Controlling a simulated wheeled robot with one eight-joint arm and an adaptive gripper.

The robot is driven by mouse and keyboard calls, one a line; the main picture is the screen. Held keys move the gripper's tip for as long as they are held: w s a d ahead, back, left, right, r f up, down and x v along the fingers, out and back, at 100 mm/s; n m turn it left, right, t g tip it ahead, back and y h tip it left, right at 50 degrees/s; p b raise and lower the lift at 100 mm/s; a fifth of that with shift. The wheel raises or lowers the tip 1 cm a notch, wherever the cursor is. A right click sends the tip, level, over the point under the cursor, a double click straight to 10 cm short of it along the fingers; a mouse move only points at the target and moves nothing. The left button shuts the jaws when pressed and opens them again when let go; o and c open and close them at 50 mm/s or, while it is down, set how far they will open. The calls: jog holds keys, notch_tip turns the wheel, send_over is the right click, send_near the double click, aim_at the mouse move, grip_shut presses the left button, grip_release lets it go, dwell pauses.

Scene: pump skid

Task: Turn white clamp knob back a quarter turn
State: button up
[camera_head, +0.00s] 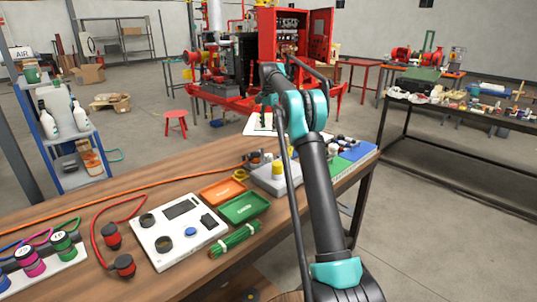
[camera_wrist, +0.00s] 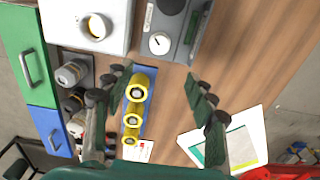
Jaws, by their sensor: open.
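A round white knob (camera_wrist: 159,43) with a dark mark on its face sits on a dark grey block (camera_wrist: 177,28) at the top middle of the wrist view. I cannot make out this knob in the head view, where my arm covers part of the bench. My gripper (camera_wrist: 158,78) is open and empty. Its two fingers point up the wrist picture, and the knob shows beyond the gap between their tips. The fingers look apart from the block.
A blue strip with yellow ringed parts (camera_wrist: 132,117) shows between my fingers. A white box (camera_wrist: 112,38) with a yellow cylinder stands left of the grey block. Green and blue bins (camera_wrist: 28,60) line the left, and a paper sheet (camera_wrist: 192,142) lies right.

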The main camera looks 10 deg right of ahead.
aim_at(269, 155)
notch_tip(269, 155, down, 15)
jog(key=shift+f, duration=0.1)
dwell(0.3)
jog(key=shift+c, duration=0.2)
jog(key=c, duration=1.1)
